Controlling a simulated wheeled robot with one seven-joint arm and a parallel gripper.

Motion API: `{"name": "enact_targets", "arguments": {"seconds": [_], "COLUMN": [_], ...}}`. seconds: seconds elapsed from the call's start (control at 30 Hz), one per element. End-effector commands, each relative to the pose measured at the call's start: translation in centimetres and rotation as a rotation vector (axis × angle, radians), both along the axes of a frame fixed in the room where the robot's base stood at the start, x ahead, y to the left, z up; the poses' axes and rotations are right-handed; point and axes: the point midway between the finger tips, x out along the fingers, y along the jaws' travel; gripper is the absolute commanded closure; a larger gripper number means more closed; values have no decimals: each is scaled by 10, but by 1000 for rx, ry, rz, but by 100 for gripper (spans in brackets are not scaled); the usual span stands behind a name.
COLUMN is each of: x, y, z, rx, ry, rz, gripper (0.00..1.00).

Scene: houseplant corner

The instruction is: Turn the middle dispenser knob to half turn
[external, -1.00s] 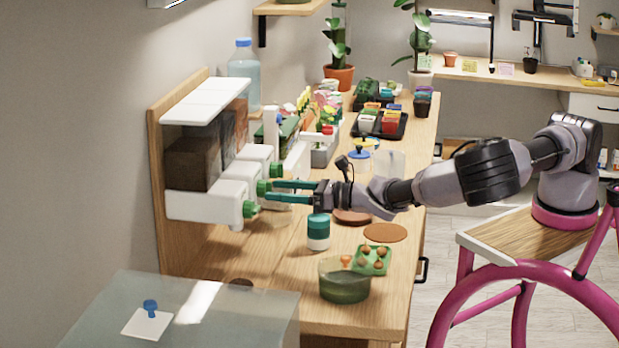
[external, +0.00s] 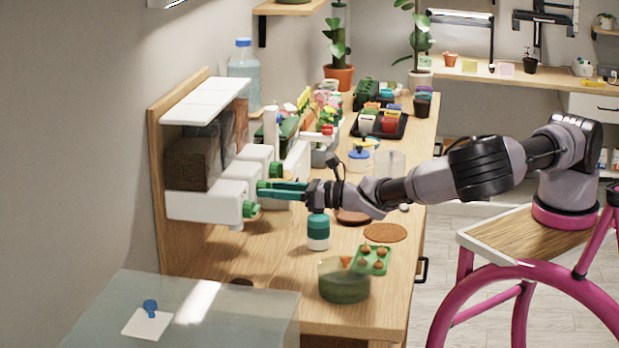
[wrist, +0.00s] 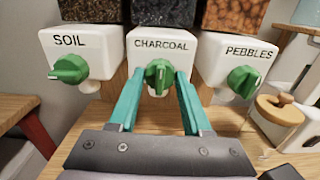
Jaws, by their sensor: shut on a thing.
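The white dispenser has three green knobs. In the wrist view the middle knob (wrist: 158,76), under the label CHARCOAL, sits between my gripper's (wrist: 158,84) two teal fingers, with its ridge roughly upright. My gripper (external: 262,189) is shut on this knob; in the external view the fingers hide most of it. The PEBBLES knob (wrist: 242,79) is on the right, also tilted. In the external view the near knob (external: 250,209) and the far knob (external: 276,169) show beside my fingers.
A green bowl (external: 344,282) and an egg-tray-like green holder (external: 373,260) are nearer the front. In the wrist view a wooden-lidded jar (wrist: 279,109) stands at right.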

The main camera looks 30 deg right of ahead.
Motion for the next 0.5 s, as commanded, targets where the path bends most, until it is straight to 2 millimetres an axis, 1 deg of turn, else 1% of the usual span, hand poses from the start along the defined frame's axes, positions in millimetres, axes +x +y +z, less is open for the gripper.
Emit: {"name": "enact_targets", "arguments": {"seconds": [0.27, 0.5], "x": [0, 1], "y": [0, 0], "z": [0, 0], "rx": [103, 257], "ry": [103, 257], "rz": [-1, -2], "gripper": [100, 100]}}
